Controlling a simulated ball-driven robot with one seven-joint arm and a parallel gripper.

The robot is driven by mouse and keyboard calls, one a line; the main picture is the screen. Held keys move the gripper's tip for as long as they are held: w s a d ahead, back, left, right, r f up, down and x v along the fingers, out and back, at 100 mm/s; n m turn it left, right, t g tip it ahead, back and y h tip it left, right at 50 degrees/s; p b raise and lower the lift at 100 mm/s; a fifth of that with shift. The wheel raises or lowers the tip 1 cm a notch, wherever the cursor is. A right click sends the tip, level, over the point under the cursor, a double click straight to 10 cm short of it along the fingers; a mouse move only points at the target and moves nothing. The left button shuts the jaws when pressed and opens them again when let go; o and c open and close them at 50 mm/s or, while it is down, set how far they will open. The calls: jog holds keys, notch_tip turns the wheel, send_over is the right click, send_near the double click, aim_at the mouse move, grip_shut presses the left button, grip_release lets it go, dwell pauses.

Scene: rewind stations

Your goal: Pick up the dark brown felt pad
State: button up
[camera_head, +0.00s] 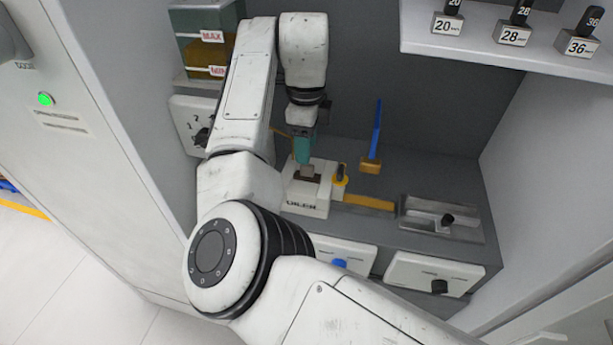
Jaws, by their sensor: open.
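The dark brown felt pad (300,178) shows as a small dark patch on top of the white block marked OILER (307,209) on the grey bench. My gripper (306,168) points down from above, with its teal body just over the block and its tips at the pad. Its jaws are open. The tips and a small grey-brown piece cover part of the pad, and I cannot tell whether they touch it.
A blue-handled brush (375,140) and a metal tray (440,217) are further right. A tank marked MAX (205,40) is at upper left. A shelf with weights (447,24) overhangs at upper right.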

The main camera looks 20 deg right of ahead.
aim_at(307, 177)
jog(key=shift+s+f+p, duration=0.2)
jog(key=shift+f+p, duration=0.35)
jog(key=shift+f, duration=2.15)
jog(key=shift+c, duration=0.2)
jog(key=shift+d, duration=0.1)
grip_shut()
